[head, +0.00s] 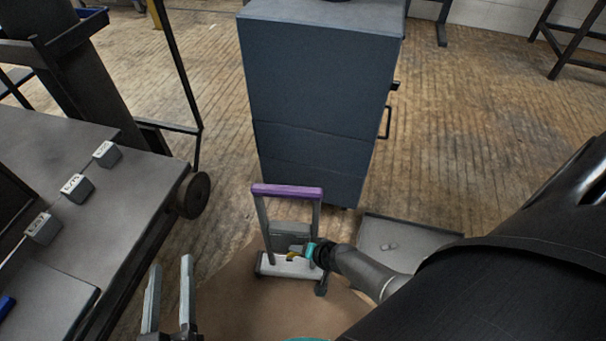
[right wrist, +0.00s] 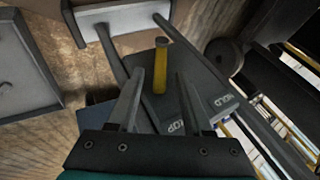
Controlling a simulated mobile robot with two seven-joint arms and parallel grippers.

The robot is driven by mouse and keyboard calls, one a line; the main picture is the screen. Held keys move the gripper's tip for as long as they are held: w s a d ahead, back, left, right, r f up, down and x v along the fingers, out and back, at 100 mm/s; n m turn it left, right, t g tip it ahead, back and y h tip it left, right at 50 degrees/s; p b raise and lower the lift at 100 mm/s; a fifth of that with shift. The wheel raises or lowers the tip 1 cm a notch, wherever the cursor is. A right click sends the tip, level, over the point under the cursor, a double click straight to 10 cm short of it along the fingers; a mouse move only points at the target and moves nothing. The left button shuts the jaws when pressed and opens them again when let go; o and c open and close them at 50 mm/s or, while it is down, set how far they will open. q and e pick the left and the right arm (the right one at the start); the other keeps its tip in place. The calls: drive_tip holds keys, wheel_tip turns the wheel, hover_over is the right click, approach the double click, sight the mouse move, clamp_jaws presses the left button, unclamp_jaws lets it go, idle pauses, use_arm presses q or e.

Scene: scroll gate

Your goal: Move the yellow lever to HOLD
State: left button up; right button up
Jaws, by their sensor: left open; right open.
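The scroll gate has a purple top bar (head: 287,191), grey posts and a white base (head: 285,268). In the right wrist view the yellow lever (right wrist: 160,72) stands on a dark grey panel marked HOLD (right wrist: 222,101) and a word reading TOP, perhaps cut off. My right gripper (right wrist: 161,76) is open, one finger on each side of the lever. I cannot tell whether either finger touches it. In the head view this gripper is small and partly hidden at the gate. My left gripper (head: 168,275) is open and empty, left of the gate.
The gate stands on a brown round surface (head: 235,305). A grey tray (head: 415,240) with a small item lies right of it. A blue-grey cabinet (head: 315,90) stands behind. A grey bench (head: 130,215) with several labelled blocks is at left.

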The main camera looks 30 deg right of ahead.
clamp_jaws()
idle(1.3)
